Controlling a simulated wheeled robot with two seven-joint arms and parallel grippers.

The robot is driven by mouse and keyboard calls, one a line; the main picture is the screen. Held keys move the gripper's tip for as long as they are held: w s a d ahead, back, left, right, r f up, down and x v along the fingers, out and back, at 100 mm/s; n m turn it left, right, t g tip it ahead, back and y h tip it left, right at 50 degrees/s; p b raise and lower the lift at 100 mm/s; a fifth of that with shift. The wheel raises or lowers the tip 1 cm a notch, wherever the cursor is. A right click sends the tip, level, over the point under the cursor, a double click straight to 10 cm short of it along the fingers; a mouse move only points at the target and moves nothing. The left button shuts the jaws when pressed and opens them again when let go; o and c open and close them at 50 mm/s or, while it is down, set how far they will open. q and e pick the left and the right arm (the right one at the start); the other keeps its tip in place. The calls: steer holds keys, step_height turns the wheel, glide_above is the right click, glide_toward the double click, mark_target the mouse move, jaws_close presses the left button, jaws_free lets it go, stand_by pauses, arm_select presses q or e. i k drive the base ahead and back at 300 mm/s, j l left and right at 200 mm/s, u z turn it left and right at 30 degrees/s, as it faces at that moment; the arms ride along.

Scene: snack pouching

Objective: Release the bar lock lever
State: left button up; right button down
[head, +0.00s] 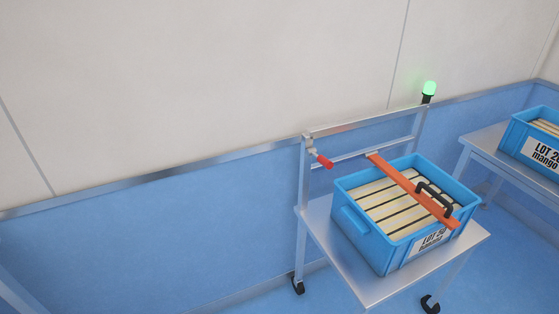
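The bar lock lever (324,161) has a red grip and sits on a metal clamp at the top left corner of the cart's frame, pointing down and to the right. An orange bar (402,183) with a black handle (434,198) lies across the top of a blue crate (361,246). The bar's far end is close to the frame's lower rail; I cannot tell whether it touches it. The crate stands on the metal cart (366,289) and holds several pale packs in rows. Neither of my grippers is in view.
A green lamp (429,89) is lit on a post at the frame's right end. A second table (487,143) at the right holds another blue crate (517,143) labelled mango. The wall is behind the cart. The floor left of the cart is clear.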

mark_target(328, 165)
steer(key=i+j+u, duration=0.1)
steer(key=i+j, duration=0.6)
steer(key=i, duration=0.3)
steer(key=j+u, duration=0.05)
